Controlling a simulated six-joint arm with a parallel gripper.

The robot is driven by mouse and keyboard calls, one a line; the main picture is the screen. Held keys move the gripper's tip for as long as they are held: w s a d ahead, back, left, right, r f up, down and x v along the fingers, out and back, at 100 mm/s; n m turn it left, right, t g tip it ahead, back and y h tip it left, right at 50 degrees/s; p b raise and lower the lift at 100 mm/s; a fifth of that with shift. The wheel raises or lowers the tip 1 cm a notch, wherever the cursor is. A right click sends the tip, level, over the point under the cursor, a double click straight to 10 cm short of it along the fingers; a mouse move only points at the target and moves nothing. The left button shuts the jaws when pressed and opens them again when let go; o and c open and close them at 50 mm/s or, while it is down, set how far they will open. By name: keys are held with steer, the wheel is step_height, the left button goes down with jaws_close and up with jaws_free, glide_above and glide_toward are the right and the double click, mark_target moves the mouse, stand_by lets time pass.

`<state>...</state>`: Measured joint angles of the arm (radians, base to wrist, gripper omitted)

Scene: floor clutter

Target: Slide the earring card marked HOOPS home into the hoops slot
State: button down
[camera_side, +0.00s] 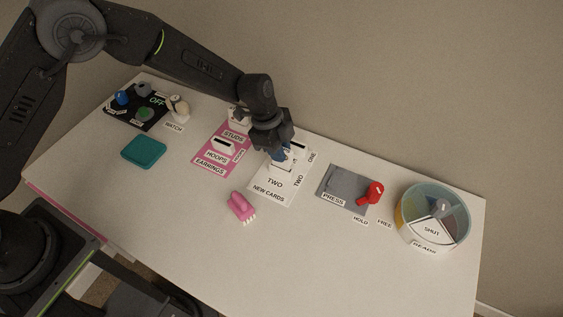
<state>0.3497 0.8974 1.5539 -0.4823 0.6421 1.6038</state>
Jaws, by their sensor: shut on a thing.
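My gripper (282,156) points down over the white NEW CARDS mat (261,186). It is shut on a small white card (280,166), the earring card, whose marking is too small to read. The fingers partly cover the card, and I cannot tell whether its lower edge touches a holder. To the left lies the pink EARRINGS mat (207,138). On it, a small white block with a dark opening, the hoops slot (223,145), sits just above the HOOPS label (216,156). A STUDS label and a white piece (238,119) are farther back, partly behind my arm.
A pink clip-like object (240,207) lies in front of the mats.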

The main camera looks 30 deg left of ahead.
steer(key=shift+r, duration=1.2)
steer(key=shift+a, duration=0.1)
steer(key=a+r, duration=0.2)
steer(key=a, duration=0.7)
steer(key=a+r, duration=0.3)
steer(key=a, duration=0.5)
steer(key=shift+a, duration=0.4)
steer(key=shift+f, duration=0.15)
steer(key=shift+f, duration=2.75)
steer(key=shift+f, duration=2.05)
